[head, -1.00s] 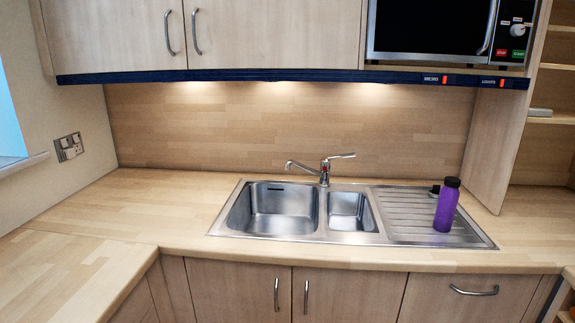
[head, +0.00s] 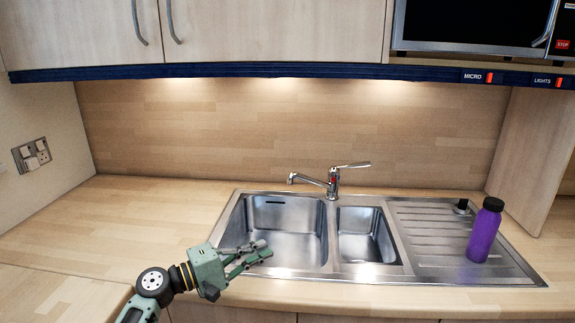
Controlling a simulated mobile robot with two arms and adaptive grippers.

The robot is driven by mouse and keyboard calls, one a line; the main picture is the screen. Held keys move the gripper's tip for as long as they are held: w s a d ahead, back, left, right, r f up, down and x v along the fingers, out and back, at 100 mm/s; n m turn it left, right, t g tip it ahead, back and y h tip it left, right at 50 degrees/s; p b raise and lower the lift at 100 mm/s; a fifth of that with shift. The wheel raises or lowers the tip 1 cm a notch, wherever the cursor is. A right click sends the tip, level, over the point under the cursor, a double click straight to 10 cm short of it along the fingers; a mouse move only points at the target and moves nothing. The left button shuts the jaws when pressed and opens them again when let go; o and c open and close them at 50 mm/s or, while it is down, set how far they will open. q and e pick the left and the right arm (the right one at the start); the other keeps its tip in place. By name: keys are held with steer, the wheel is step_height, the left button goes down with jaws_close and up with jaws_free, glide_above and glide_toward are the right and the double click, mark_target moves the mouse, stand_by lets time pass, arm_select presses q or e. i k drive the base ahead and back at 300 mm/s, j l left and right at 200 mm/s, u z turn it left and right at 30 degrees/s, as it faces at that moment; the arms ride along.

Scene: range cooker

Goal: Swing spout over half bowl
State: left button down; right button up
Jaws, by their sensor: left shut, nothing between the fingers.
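The chrome tap (head: 333,182) stands behind the sink, near the divider between the two bowls. Its spout (head: 307,180) points left, over the back of the large main bowl (head: 285,232). Its lever handle (head: 352,165) points right. The smaller half bowl (head: 364,236) is to the right of the main bowl, with no spout above it. My left gripper (head: 262,250) is low in front of the tap, by the front left of the main bowl in the picture. It is shut and empty, apart from the tap. My right gripper is not in view.
A purple bottle with a black lid (head: 484,231) stands on the ridged drainer (head: 430,225) at the right. A small dark item (head: 461,206) sits behind it. The left worktop (head: 120,225) is clear. Cupboards and a microwave (head: 480,22) hang above.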

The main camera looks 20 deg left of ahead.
mark_target(332, 188)
steer(key=i+j, duration=0.4)
steer(key=i, duration=0.15)
steer(key=i+j, duration=0.4)
steer(key=i, duration=0.15)
